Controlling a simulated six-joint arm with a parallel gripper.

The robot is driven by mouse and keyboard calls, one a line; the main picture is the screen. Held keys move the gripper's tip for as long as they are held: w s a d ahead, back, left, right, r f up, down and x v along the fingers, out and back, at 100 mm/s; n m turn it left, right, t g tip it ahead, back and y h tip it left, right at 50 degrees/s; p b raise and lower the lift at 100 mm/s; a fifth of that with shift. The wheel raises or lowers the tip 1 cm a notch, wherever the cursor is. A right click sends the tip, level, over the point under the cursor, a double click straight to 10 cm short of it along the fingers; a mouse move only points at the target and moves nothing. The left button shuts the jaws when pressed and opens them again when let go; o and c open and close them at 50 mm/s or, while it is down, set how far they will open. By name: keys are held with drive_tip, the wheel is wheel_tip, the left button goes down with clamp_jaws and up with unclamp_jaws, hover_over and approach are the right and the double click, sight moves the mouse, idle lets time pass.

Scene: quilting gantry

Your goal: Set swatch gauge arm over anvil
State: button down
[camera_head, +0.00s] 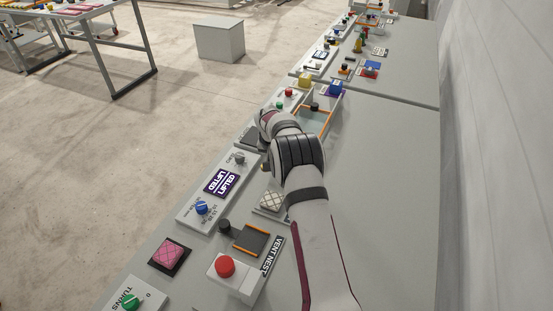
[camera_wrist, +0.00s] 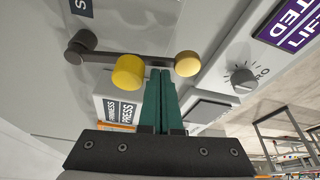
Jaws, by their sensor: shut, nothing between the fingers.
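In the wrist view the gauge arm (camera_wrist: 106,57) is a dark bar running from a round dark pivot (camera_wrist: 80,46) at the left. A yellow cylinder (camera_wrist: 128,71) stands on it, and a brass-coloured ball (camera_wrist: 187,63) is at its right end. My gripper (camera_wrist: 160,72) has green fingers pressed together, empty, with tips just below the bar in the picture between cylinder and ball. I cannot tell whether they touch. A dark square pad (camera_wrist: 208,110) lies right of the fingers; I cannot tell whether it is the anvil. My arm hides the gripper in the head view.
A light panel with a grey knob (camera_wrist: 243,78) and a purple "LIFTED" display (camera_head: 222,183) adjoins the station. A red button (camera_head: 225,266) and pink quilted swatch (camera_head: 170,253) lie nearer. The bench's right side (camera_head: 385,190) is clear.

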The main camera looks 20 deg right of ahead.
drive_tip(key=shift+s+a+n+y, duration=0.25)
drive_tip(key=shift+s+n+y, duration=0.05)
drive_tip(key=shift+n, duration=0.5)
drive_tip(key=shift+s+a+n, duration=0.2)
drive_tip(key=shift+s+n, duration=0.05)
drive_tip(key=shift+n, duration=0.45)
drive_tip(key=shift+s+a, duration=0.25)
drive_tip(key=shift+s, duration=0.2)
drive_tip(key=shift+s+a, duration=0.15)
drive_tip(key=shift+s, duration=0.25)
drive_tip(key=s+n, duration=0.1)
drive_tip(key=s+n+y, duration=0.1)
drive_tip(key=n, duration=0.1)
drive_tip(key=s+n, duration=0.1)
drive_tip(key=shift+s+a+t+y, duration=0.25)
drive_tip(key=shift+a+t+y, duration=0.05)
drive_tip(key=shift+a+y, duration=0.1)
drive_tip(key=shift+s, duration=1.15)
drive_tip(key=shift+s+d, duration=0.1)
